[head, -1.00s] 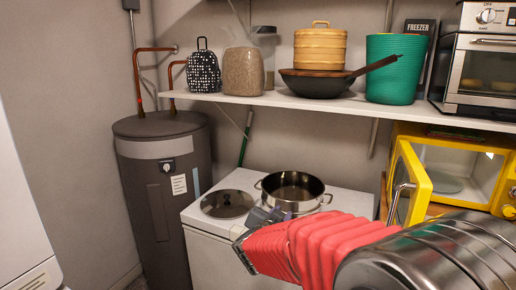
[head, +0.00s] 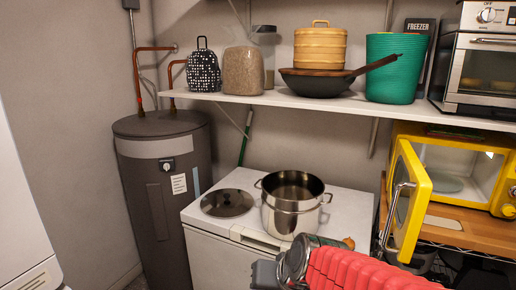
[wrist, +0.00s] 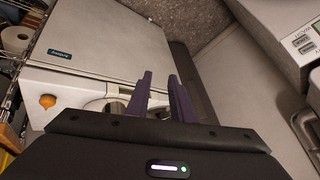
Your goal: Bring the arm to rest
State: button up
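My arm with its red ribbed sleeve (head: 365,272) reaches in at the lower right of the head view. Its grey wrist end (head: 268,273) is low at the bottom edge, in front of the white chest appliance; the fingertips are not clear there. In the wrist view my gripper (wrist: 160,78) shows two purple fingers with a gap between them. Nothing is held in the gap. Beyond the fingers is a white appliance (wrist: 85,50) with a small dark label.
A steel pot (head: 291,205) and a dark round lid (head: 227,203) sit on the white chest appliance (head: 208,245). A yellow microwave (head: 412,195) stands open at right. A grey tank (head: 167,190) stands at left. The shelf (head: 240,98) above holds several items.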

jog(key=s+d+r+h, duration=0.3)
jog(key=s+d, duration=1)
jog(key=s, duration=0.1)
jog(key=shift+s+d+r, duration=0.3)
jog(key=shift+s+d, duration=0.1)
